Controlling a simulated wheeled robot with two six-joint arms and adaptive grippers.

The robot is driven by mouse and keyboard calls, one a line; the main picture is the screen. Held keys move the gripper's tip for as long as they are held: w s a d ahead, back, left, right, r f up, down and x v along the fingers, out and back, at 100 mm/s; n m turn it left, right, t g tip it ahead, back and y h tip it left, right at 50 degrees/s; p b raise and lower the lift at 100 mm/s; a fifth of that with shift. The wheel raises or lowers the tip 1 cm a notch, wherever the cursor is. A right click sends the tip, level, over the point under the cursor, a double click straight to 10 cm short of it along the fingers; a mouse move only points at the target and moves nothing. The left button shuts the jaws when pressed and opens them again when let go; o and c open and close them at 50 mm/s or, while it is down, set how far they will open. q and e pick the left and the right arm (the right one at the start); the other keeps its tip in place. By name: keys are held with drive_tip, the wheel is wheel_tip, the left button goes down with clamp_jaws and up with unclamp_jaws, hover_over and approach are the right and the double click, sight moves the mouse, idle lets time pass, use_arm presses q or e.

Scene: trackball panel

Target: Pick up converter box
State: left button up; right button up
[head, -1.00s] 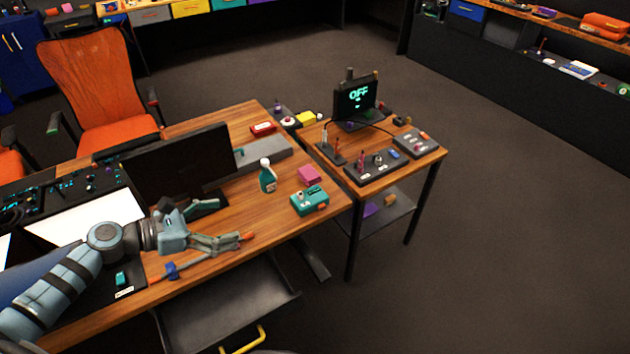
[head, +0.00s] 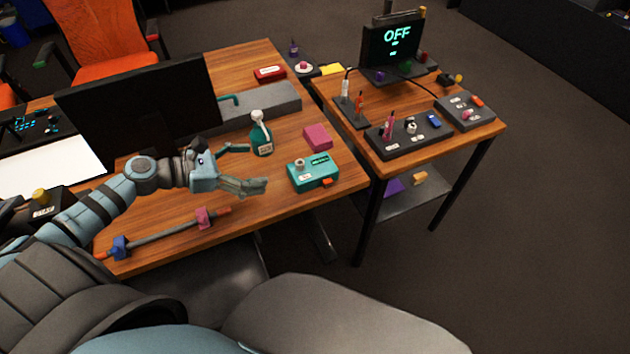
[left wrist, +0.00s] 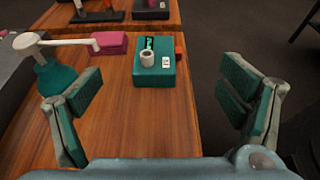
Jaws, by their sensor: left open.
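The converter box, as I take it, is a teal box (head: 313,176) with a pale round knob, a small dark display and an orange part on its side. It rests on the wooden desk near its right front edge. My left gripper (head: 257,167) is open and empty, just left of the box and pointing at it. In the left wrist view the box (left wrist: 158,78) lies ahead, between the spread fingers (left wrist: 162,85) and apart from them. My right gripper is not in view.
A teal spray bottle (head: 261,138) stands close beside my left gripper. A pink block (head: 318,137) lies just behind the box. A bar with coloured clamps (head: 165,235) lies near the front edge. A side table (head: 385,168) with control panels stands at right.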

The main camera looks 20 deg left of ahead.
use_arm(q)
drive_tip(key=b, duration=0.4)
approach(301, 169)
drive_tip(key=b+x, duration=0.3)
drive_tip(key=x, duration=0.9)
drive_tip(key=shift+w+d+f, duration=0.1)
drive_tip(key=c, duration=1.8)
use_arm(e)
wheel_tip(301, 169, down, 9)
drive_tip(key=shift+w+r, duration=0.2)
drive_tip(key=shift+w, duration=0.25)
